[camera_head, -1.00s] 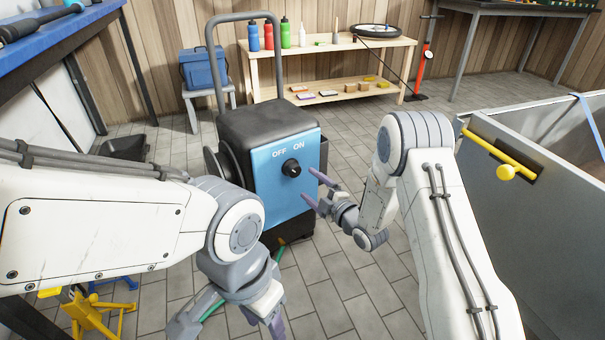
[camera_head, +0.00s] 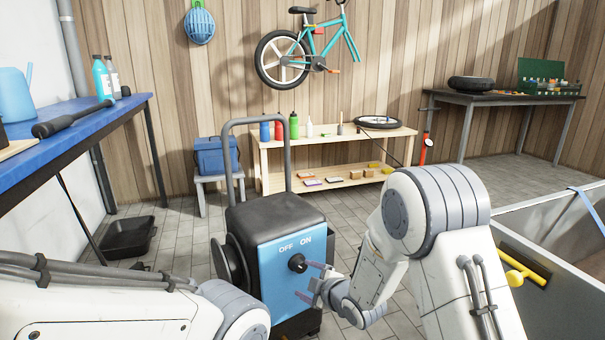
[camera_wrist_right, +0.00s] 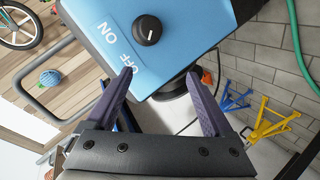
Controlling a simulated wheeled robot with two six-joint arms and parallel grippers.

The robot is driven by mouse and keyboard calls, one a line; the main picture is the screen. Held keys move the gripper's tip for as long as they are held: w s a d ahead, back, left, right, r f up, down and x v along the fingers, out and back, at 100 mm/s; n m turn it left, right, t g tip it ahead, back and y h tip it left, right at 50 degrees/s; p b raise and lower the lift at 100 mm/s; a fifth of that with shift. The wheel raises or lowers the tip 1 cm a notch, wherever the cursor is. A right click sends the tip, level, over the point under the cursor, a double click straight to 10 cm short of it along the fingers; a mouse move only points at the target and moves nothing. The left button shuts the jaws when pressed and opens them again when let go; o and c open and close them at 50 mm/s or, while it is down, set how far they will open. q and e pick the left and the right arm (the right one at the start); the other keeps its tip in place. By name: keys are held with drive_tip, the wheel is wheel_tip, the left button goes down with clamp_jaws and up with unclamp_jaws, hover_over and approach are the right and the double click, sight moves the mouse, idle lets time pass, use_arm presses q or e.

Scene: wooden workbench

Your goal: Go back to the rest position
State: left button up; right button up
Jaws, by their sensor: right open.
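My right gripper (camera_head: 318,283) is open and empty in front of the blue panel of the pressure-washer-like machine (camera_head: 262,190). In the right wrist view its two purple fingers (camera_wrist_right: 168,90) are spread apart, with the black knob (camera_wrist_right: 147,30) beyond them and apart from them. In the head view the knob (camera_head: 298,263) sits on the panel below the words OFF and ON. My left arm (camera_head: 110,315) comes in at the lower left. Its gripper is below the picture edge.
A blue workbench (camera_head: 75,135) stands at the left and a grey metal bin (camera_head: 560,235) with a yellow handle at the right. A wooden shelf (camera_head: 340,143) with bottles is behind the machine. A black tray (camera_head: 128,238) lies on the tiled floor. A bicycle (camera_head: 300,55) hangs on the wall.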

drive_tip(key=s+d+r+m+g+h+p, duration=0.1)
drive_tip(key=s+r+m+g+h+p, duration=0.25)
drive_tip(key=s, duration=0.95)
drive_tip(key=s+d+r+m+g+p, duration=0.1)
drive_tip(key=s+r+m+g+p, duration=0.2)
drive_tip(key=s+r, duration=0.65)
drive_tip(key=s+d+r+m+g+h+p, duration=0.1)
drive_tip(key=s+r+m+g+h, duration=0.3)
drive_tip(key=s, duration=1.2)
wheel_tip(320, 180, up, 35)
drive_tip(key=y+p, duration=0.2)
drive_tip(key=p, duration=3.4)
drive_tip(key=shift+w+d+n, duration=0.15)
drive_tip(key=shift+w+n, duration=0.2)
drive_tip(key=shift+w, duration=0.05)
drive_tip(key=shift+r+g, duration=0.1)
drive_tip(key=shift+g, duration=0.15)
